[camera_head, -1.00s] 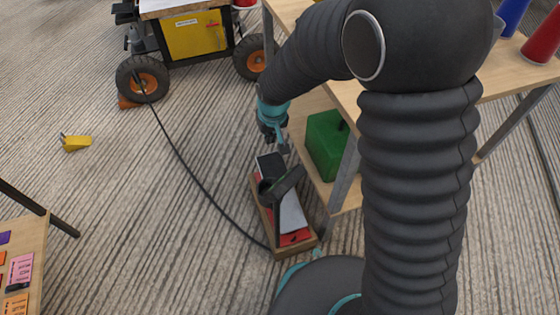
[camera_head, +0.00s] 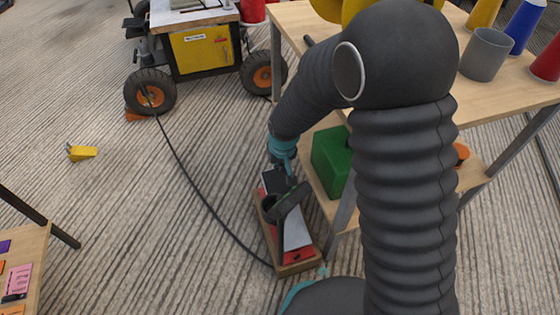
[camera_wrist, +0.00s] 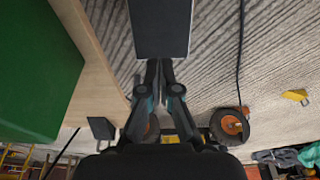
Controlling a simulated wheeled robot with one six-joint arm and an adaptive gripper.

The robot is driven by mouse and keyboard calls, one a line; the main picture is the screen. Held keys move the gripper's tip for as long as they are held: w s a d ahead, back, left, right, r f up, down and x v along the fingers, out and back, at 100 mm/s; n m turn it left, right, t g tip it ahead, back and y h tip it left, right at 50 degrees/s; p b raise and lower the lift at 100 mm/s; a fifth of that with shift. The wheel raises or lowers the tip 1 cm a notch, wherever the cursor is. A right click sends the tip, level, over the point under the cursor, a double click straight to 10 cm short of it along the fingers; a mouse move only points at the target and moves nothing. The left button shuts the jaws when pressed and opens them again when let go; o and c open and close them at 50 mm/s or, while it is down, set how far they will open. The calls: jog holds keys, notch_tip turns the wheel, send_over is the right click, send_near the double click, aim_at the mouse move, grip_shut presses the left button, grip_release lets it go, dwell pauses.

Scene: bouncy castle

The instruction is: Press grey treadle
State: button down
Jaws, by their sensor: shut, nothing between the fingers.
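The foot-pedal unit stands on the floor, with a red base (camera_head: 309,256) on a wooden board. Its grey treadle (camera_head: 297,234) slopes along the top, with a dark part across its middle. My gripper (camera_head: 283,168) is at the unit's far end, right by the dark end of the pedal. In the wrist view a dark grey plate (camera_wrist: 160,28), apparently the treadle's end, fills the top centre. My shut, empty fingertips (camera_wrist: 159,66) overlap its lower edge in that view. I cannot tell whether they touch it.
A wooden table (camera_head: 395,110) with a lower shelf stands just right; a green block (camera_head: 332,160) is on the shelf. A black cable (camera_head: 190,180) runs from the unit to a yellow wheeled cart (camera_head: 203,48). The floor to the left is mostly clear.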

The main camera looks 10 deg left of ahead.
aim_at(277, 178)
jog(key=b+x, duration=0.1)
jog(key=x, duration=0.6)
jog(key=shift+f, duration=0.4)
jog(key=shift+w, duration=0.1)
